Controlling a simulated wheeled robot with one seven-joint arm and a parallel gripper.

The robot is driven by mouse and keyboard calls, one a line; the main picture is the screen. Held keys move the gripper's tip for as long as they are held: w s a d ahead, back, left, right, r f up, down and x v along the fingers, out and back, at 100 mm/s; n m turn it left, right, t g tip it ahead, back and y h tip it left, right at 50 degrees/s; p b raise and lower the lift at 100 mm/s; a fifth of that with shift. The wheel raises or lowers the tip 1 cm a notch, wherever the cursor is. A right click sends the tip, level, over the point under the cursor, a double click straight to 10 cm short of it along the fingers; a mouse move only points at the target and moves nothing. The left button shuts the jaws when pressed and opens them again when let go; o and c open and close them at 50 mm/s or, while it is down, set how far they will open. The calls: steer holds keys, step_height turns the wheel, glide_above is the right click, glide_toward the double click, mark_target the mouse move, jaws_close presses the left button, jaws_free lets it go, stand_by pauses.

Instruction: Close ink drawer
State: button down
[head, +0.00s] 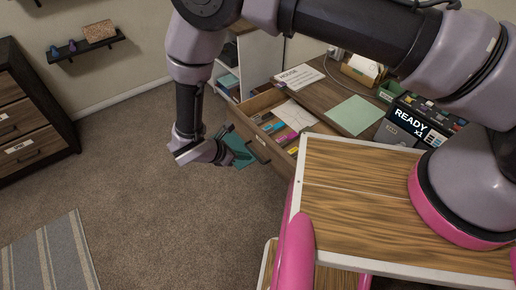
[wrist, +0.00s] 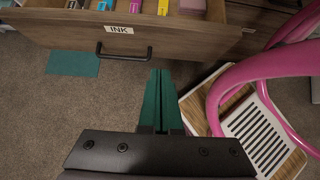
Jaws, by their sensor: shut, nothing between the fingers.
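The ink drawer (head: 259,129) stands pulled out from the wooden desk in the head view, with several coloured ink boxes inside. In the wrist view its wooden front (wrist: 190,38) carries a white INK label (wrist: 118,30) and a dark bar handle (wrist: 124,53). My gripper (wrist: 161,76) is shut and empty. Its green fingertips appear below the drawer front, slightly right of the handle; I cannot tell whether they touch the front. In the head view my gripper (head: 238,148) is just left of the drawer front.
The desk top (head: 322,95) holds a pale green sheet (head: 355,115), papers and a black READY box (head: 410,122). A teal patch (wrist: 73,64) lies on the carpet below the drawer. Open carpet (head: 130,170) lies to the left, with a striped rug (head: 48,262).

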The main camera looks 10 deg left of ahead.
mark_target(275, 154)
steer(key=x, duration=0.4)
steer(key=w+r+x, duration=0.1)
steer(key=x, duration=0.3)
steer(key=d+x, duration=0.1)
steer(key=x, duration=0.3)
steer(key=shift+w+r, duration=0.2)
steer(key=shift+r, duration=0.15)
steer(key=shift+w+d, duration=0.25)
steer(key=shift+d, duration=0.05)
steer(key=shift+w, duration=0.1)
steer(key=w+d, duration=1.4)
steer(key=w, duration=0.3)
steer(key=shift+d, duration=0.4)
steer(key=shift+a, duration=0.1)
